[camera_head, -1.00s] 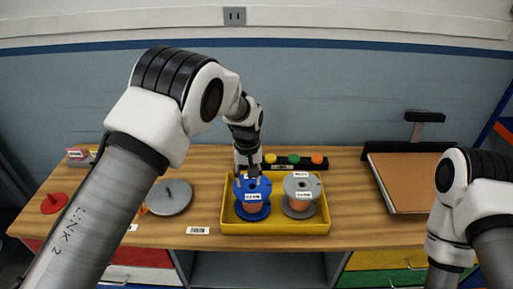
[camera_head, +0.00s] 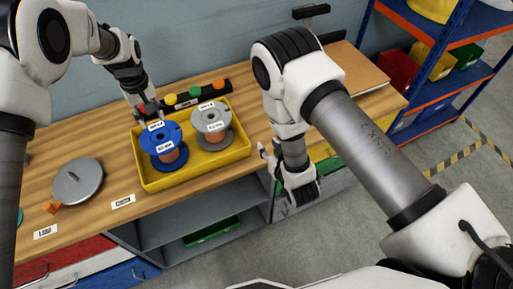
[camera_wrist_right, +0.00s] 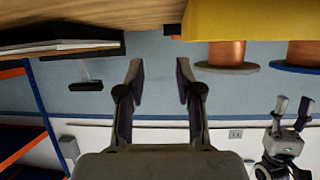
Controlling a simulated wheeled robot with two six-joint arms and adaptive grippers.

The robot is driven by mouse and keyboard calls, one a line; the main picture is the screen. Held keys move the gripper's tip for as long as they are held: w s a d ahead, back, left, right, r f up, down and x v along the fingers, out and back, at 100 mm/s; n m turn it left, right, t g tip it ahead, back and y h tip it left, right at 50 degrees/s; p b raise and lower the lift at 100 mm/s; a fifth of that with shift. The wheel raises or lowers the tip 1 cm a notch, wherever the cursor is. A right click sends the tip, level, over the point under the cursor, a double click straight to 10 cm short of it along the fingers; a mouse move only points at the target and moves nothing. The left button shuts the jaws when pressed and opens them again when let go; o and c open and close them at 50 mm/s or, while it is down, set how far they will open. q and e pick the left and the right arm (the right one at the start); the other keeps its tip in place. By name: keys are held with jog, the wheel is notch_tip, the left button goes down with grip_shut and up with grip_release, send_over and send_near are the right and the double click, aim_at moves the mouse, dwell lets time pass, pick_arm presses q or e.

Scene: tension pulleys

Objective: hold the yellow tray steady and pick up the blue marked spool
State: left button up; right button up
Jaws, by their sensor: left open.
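The yellow tray (camera_head: 200,174) stands on the wooden bench and holds two upright spools. The blue spool (camera_head: 172,139), with copper winding and white labels, is in its left half. A grey spool (camera_head: 222,125) stands to its right. My left gripper (camera_head: 147,112) is open at the blue spool's top rear edge; contact cannot be told. It also shows in the right wrist view (camera_wrist_right: 292,112), fingers apart. My right gripper (camera_head: 266,157) is open and empty, right of the tray and apart from it. Its fingers (camera_wrist_right: 158,80) show spread in the right wrist view.
A black strip with coloured knobs (camera_head: 195,92) lies behind the tray. A grey disc (camera_head: 77,182) with a handle lies left of it. A brown board (camera_head: 355,70) lies on the bench at right. A blue shelf rack (camera_head: 440,50) stands beyond. The bench's front edge has drawers below.

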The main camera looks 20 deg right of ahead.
aim_at(245, 135)
jog(key=shift+n+y, duration=0.5)
jog(key=w+a+f, duration=0.1)
jog(key=w+a, duration=0.1)
jog(key=w, duration=0.1)
jog(key=w+a+f, duration=0.1)
jog(key=w+f, duration=0.1)
jog(key=w, duration=0.2)
jog(key=w+a+f, duration=0.1)
jog(key=w+a, duration=0.1)
jog(key=w, duration=0.2)
jog(key=shift+a+f, duration=0.3)
jog(key=shift+a, duration=0.05)
grip_shut()
jog(key=shift+s, duration=0.1)
